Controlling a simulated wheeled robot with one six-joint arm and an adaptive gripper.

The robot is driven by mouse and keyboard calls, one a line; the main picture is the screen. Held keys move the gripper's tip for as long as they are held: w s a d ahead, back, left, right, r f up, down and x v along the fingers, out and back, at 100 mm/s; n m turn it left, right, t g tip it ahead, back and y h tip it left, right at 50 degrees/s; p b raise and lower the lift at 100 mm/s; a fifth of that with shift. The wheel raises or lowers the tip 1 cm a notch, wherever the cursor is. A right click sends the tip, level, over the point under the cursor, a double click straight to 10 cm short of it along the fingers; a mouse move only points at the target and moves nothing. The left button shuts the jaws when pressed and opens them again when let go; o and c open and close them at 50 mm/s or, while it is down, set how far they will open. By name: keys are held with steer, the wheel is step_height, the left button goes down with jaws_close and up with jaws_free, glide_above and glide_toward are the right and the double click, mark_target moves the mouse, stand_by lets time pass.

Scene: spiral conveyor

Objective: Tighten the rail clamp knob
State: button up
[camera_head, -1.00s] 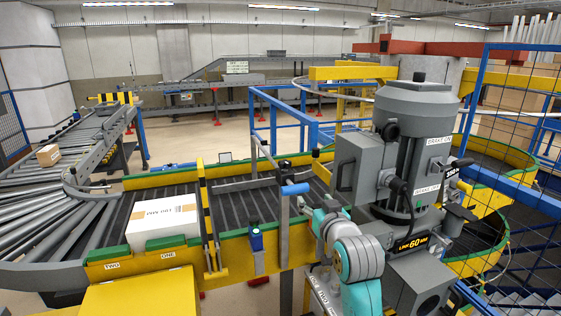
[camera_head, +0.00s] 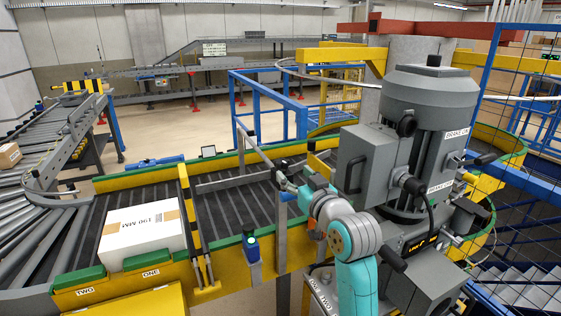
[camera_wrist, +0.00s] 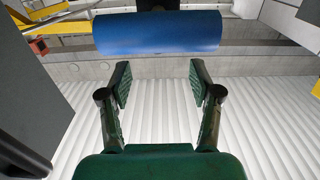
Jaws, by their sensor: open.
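A blue cylinder (camera_wrist: 158,35), which may be the clamp's knob or handle, lies across the top of the wrist view, beyond my fingertips. My gripper (camera_wrist: 158,82) is open, with its two dark green fingers apart and nothing between them. A gap shows between the fingertips and the cylinder. In the head view my gripper (camera_head: 293,186) is small and dark beside the grey clamp post (camera_head: 282,222) at the conveyor's front side. A black knob (camera_head: 281,166) shows near the top of the post. I cannot tell contact in the head view.
A blue device (camera_head: 251,247) is fixed on the yellow front side. A large grey motor unit (camera_head: 425,140) stands close right of my arm. Blue mesh fencing (camera_head: 510,100) is at far right.

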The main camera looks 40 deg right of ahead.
mark_target(284, 165)
steer(key=x, duration=0.8)
steer(key=shift+w+f, duration=0.1)
steer(key=c, duration=1.2)
